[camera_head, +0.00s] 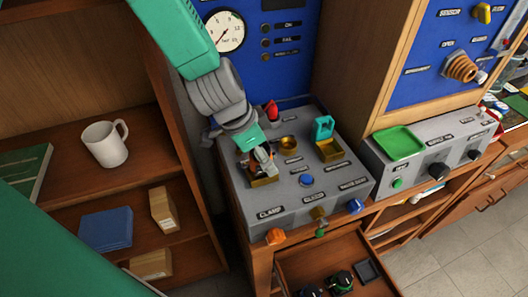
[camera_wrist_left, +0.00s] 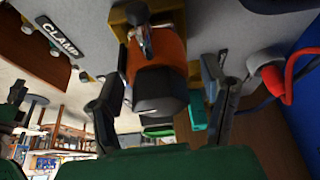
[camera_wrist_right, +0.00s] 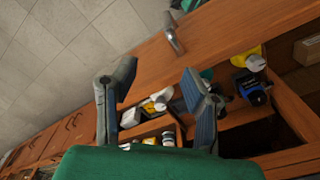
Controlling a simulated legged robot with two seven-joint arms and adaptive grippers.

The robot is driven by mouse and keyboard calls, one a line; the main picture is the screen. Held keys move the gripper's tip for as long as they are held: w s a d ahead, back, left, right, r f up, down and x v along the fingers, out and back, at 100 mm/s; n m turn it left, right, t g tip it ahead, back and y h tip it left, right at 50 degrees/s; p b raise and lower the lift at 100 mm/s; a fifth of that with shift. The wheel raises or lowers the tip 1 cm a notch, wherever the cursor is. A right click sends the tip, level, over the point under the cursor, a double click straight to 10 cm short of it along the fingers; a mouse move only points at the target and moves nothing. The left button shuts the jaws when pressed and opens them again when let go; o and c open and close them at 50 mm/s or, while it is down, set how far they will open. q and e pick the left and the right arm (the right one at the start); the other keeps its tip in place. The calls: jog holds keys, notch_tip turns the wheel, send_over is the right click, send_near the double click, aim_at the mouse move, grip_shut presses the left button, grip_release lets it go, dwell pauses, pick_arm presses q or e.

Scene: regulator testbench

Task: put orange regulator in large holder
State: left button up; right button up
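The orange regulator (camera_wrist_left: 158,52), with a black end, shows in the left wrist view at a brass holder (camera_wrist_left: 133,14) on the grey bench. In the head view this holder (camera_head: 264,181) is at the bench's left, with the regulator partly hidden by my left gripper (camera_head: 256,152). My left gripper's fingers stand on either side of the regulator, with a gap visible on the right side. My right gripper (camera_wrist_right: 165,85) is open and empty, in the right wrist view only.
A small round brass holder (camera_head: 289,143) lies between the two. A red plug (camera_head: 271,111) stands at the panel behind. Knobs line the bench front, above an open drawer (camera_head: 316,256) with dark parts. A shelf with a white mug (camera_head: 105,144) is left; a green tray (camera_head: 399,143) is right.

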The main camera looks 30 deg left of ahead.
aim_at(243, 159)
pick_arm(q)
jog(key=p+v, duration=0.1)
jog(key=v, duration=1.1)
jog(key=s+a+f+n+g+y, duration=0.1)
jog(key=s+a+f+n+y, duration=0.15)
jog(key=f, duration=0.55)
jog(key=s+a+f+n+g+y, duration=0.15)
jog(key=s+f, duration=0.25)
jog(key=f, duration=0.4)
jog(key=s+f+n+h, duration=0.1)
jog(key=s+f+n, duration=0.2)
jog(key=s+f, duration=0.9)
jog(key=shift+n, duration=0.4)
jog(key=shift+s+a, duration=0.1)
jog(key=shift+s, duration=0.05)
